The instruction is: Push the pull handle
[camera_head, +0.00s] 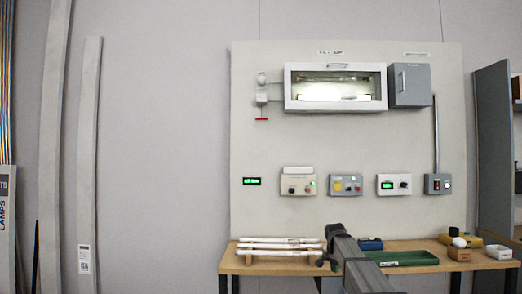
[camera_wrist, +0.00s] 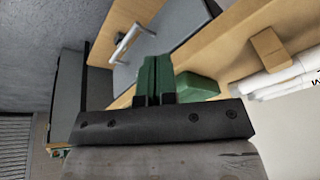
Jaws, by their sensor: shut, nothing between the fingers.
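A silver bar-shaped pull handle (camera_wrist: 132,42) stands out from a grey panel (camera_wrist: 170,30) in the wrist view. It lies up and left of my gripper's tips. My gripper (camera_wrist: 155,62) has green fingers pressed together, with nothing between them. The fingers appear apart from the handle, though the depth of the gap is hard to judge. In the head view my arm and gripper (camera_head: 328,255) reach the bench's front edge, and I cannot make out this handle there. A small red pull piece (camera_head: 262,119) hangs on the wall board, far above my gripper.
A wooden bench (camera_head: 275,267) carries white tubes (camera_head: 280,245), which also show in the wrist view (camera_wrist: 285,82). A green tray (camera_head: 405,258) and small boxes stand to the right. Control boxes (camera_head: 298,185) and a lit cabinet (camera_head: 335,88) are on the wall board.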

